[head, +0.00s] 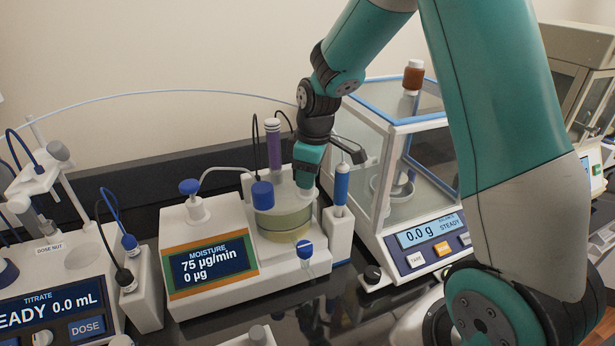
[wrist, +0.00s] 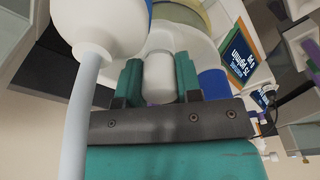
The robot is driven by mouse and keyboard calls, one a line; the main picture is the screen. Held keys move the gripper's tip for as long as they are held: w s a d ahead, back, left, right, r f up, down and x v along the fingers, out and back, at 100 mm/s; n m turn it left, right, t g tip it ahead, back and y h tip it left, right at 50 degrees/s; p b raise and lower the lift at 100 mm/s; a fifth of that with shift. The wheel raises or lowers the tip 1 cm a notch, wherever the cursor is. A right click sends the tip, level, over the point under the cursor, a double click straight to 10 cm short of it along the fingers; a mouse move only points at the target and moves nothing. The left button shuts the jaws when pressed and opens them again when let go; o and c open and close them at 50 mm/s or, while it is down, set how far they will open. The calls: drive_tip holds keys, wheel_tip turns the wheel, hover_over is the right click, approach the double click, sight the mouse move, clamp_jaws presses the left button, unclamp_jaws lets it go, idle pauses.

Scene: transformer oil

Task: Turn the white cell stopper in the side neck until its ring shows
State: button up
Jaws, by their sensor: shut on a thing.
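The white cell stopper (wrist: 159,76) shows in the wrist view between the two teal fingers of my gripper (wrist: 158,84), which is shut on it. Its lower end and any ring are not visible. The cell holds yellowish liquid and sits in the white moisture meter (head: 185,240), which reads 75 µg/min and 0 µg.
A blue cap (head: 262,195) and a purple-topped electrode (head: 273,145) stand close left of my gripper. A blue-topped piece in a white holder (head: 339,230) and the balance (head: 430,240) are close on the right. A titrator (head: 60,310) stands at left.

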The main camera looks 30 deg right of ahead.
drive_tip(key=m, duration=0.3)
drive_tip(key=o, duration=0.5)
drive_tip(key=shift+m+h, duration=0.3)
drive_tip(key=shift+m, duration=0.7)
drive_tip(key=o, duration=0.5)
wheel_tip(320, 180, up, 17)
drive_tip(key=s+b, duration=0.2)
drive_tip(key=b, duration=0.1)
drive_tip(key=s+a+f+n+y+b, duration=0.1)
drive_tip(key=s+a+f, duration=0.2)
drive_tip(key=s+a, duration=0.3)
drive_tip(key=s+a+f+n+y+b, duration=0.1)
drive_tip(key=s+a+f, duration=0.3)
drive_tip(key=s, duration=0.5)
drive_tip(key=s+a+f+n+g+y+b, duration=0.1)
drive_tip(key=s+a+f, duration=0.2)
drive_tip(key=s+a, duration=0.4)
drive_tip(key=shift+s+a+f+n+y, duration=0.3)
drive_tip(key=shift+s+a+f+y, duration=0.05)
drive_tip(key=shift+y, duration=0.05)
